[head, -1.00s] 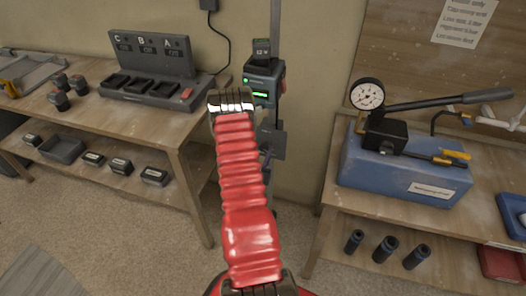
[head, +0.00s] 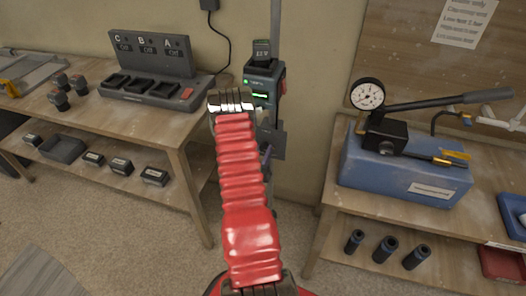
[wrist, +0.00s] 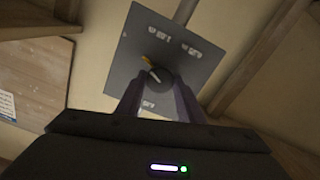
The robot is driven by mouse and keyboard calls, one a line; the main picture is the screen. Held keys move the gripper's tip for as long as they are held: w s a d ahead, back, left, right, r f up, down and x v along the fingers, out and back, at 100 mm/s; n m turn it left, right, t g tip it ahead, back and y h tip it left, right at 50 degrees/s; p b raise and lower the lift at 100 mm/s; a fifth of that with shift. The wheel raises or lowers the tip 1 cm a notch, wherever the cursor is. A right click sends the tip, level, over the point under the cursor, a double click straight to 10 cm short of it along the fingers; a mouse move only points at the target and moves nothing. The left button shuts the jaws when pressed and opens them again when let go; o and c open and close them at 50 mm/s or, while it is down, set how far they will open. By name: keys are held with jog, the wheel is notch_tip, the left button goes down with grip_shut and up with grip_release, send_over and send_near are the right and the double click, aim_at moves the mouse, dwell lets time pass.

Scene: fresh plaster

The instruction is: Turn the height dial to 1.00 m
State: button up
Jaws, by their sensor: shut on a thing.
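The height dial (wrist: 160,76) is a dark round knob in the middle of a dark square plate (wrist: 150,30) in the wrist view. A pale pointer on the knob points up and left, near a small orange mark. The pale labels on the plate are too blurred to read. My gripper (wrist: 158,86) is shut on the dial, one finger on each side. In the head view the plate (head: 279,145) shows on the post behind my red arm, which hides the dial and most of my gripper.
A unit with a green readout (head: 262,80) sits on the post above the plate. A bench with a charging dock (head: 150,85) stands at the left. At the right, a bench bears a blue pump with a gauge (head: 400,180). Carpet lies between them.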

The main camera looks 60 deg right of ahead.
jog(key=n, duration=0.7)
jog(key=shift+w+a+f, duration=0.1)
jog(key=shift+w+a, duration=0.05)
jog(key=shift+w, duration=0.1)
jog(key=n, duration=1.5)
jog(key=shift+f+n, duration=0.2)
jog(key=shift+n, duration=0.1)
jog(key=o, duration=1.1)
jog(key=shift+s+r, duration=0.1)
